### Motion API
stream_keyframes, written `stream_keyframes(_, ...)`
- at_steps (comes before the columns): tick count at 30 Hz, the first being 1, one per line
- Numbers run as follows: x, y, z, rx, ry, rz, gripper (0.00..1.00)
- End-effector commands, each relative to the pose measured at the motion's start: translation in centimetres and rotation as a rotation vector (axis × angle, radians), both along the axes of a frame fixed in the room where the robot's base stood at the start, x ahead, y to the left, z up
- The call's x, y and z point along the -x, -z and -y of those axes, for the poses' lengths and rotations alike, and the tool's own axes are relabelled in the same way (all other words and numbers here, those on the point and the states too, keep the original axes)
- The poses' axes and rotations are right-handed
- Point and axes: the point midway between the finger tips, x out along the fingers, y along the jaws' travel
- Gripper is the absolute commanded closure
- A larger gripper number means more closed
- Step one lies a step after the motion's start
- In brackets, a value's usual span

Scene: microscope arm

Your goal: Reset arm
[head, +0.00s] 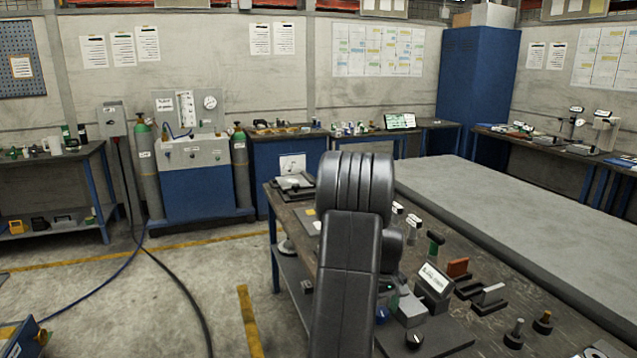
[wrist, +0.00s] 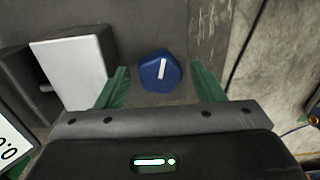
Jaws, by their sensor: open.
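My gripper (wrist: 160,72) is open in the wrist view, with its two green fingers spread apart. A blue knob (wrist: 153,78) with a white pointer line lies between and just beyond the fingers, with a gap on each side. I cannot tell how far above it the fingers are. The knob also shows in the head view (head: 382,315), at the right edge of my dark arm. My arm hides most of the gripper there.
A light grey block (wrist: 70,70) stands left of the knob in the wrist view. The workbench (head: 450,240) holds a display box (head: 433,283), a black knob (head: 414,339) and several handles and switches. A large grey table (head: 500,215) adjoins it. Floor shows left of the bench.

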Motion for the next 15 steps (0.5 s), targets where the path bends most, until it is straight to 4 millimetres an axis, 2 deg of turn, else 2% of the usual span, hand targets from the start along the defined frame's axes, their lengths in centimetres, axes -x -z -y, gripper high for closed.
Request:
stream_keyframes(5,0.0,-0.5,0.0,0.0,-0.002,0.002,0.38)
stream_keyframes(8,-0.1,-1.5,0.0,0.0,-0.004,0.002,0.38)
stream_keyframes(15,-0.1,-6.0,0.0,0.001,-0.004,0.005,0.38)
